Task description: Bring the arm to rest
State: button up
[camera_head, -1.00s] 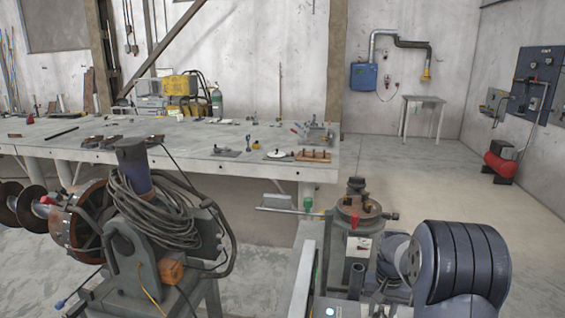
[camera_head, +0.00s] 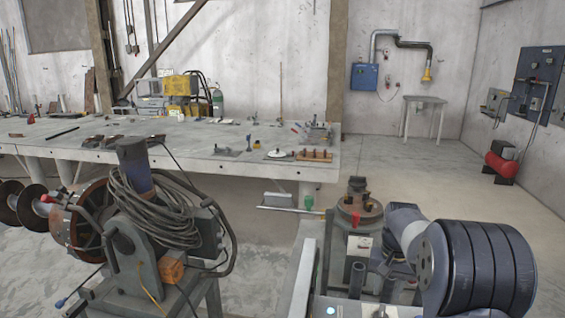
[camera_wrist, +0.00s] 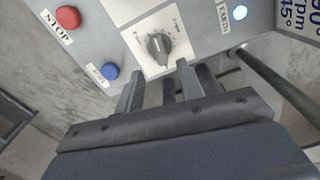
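My gripper (camera_wrist: 160,90) shows in the wrist view with its two fingers apart and nothing between them. Beyond the fingertips is a grey control panel (camera_wrist: 110,40). It has a red STOP button (camera_wrist: 68,17), a blue button (camera_wrist: 109,71), a dark rotary knob (camera_wrist: 159,46) on a white dial and a lit indicator (camera_wrist: 239,12). The fingertips lie just below the knob in the picture; I cannot tell the gap. In the head view, my dark arm (camera_head: 480,268) is at the lower right and hides part of the machine. My gripper is not visible there.
The auger positioner (camera_head: 150,235) with coiled cable stands at the lower left. A machine with a round chuck (camera_head: 357,207) stands left of my arm. A long workbench (camera_head: 200,150) holds tools. Open floor (camera_head: 400,165) lies at the back right, near a red compressor (camera_head: 502,163).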

aim_at(382, 310)
notch_tip(382, 310, down, 7)
jog(key=shift+f+p, duration=0.15)
jog(key=shift+p, duration=0.25)
jog(key=n, duration=0.5)
jog(key=shift+n, duration=0.4)
jog(key=shift+n+p, duration=0.55)
jog(key=shift+n, duration=1.45)
